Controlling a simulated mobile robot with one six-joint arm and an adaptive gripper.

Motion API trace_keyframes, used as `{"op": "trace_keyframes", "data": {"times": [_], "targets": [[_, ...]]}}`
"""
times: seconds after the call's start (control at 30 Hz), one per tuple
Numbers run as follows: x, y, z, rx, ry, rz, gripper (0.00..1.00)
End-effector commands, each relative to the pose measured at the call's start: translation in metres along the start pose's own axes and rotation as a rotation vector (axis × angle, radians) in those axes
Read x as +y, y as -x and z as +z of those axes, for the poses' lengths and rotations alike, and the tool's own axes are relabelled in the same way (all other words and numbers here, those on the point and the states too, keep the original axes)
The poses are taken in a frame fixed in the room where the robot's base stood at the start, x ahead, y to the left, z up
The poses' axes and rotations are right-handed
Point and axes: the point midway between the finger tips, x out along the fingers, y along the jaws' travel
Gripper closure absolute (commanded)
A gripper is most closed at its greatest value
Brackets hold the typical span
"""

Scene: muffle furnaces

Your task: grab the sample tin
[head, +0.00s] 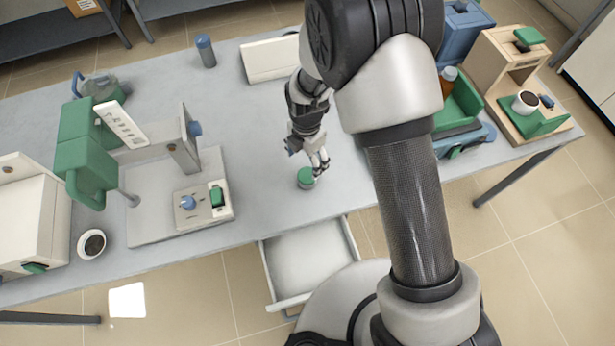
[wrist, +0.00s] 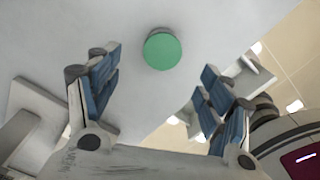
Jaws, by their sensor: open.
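The sample tin appears to be the small round tin with a green lid (head: 306,177), standing on the table near its front edge. In the wrist view its green lid (wrist: 162,50) shows from above, beyond the fingertips and between their lines. My gripper (head: 318,165) is just above and to the right of the tin in the head view. In the wrist view my gripper (wrist: 160,88) has its blue-padded fingers wide apart with nothing between them. The tin is apart from both fingers.
An open drawer (head: 308,262) sticks out below the table's front edge. A green and grey apparatus (head: 90,165) stands on the left, with a control box (head: 203,205) on its base. A green device (head: 460,105) stands at the right. The tabletop (head: 262,150) around the tin is clear.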

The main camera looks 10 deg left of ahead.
Motion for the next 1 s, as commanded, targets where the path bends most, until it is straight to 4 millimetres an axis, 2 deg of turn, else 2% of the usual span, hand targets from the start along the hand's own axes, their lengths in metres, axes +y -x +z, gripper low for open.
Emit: {"op": "trace_keyframes", "data": {"times": [0.03, 0.13, 0.47, 0.73, 0.83, 1.0], "targets": [[-0.001, -0.014, 0.000, 0.002, -0.001, -0.004, 0.27], [-0.001, -0.030, 0.000, 0.001, -0.001, -0.003, 0.27], [-0.001, -0.051, 0.000, 0.000, -0.002, 0.000, 0.27], [-0.005, -0.090, -0.001, 0.000, -0.002, 0.000, 0.27], [-0.004, -0.096, -0.001, -0.001, -0.002, 0.001, 0.27], [-0.004, -0.095, -0.001, -0.002, -0.002, 0.002, 0.27]]}}
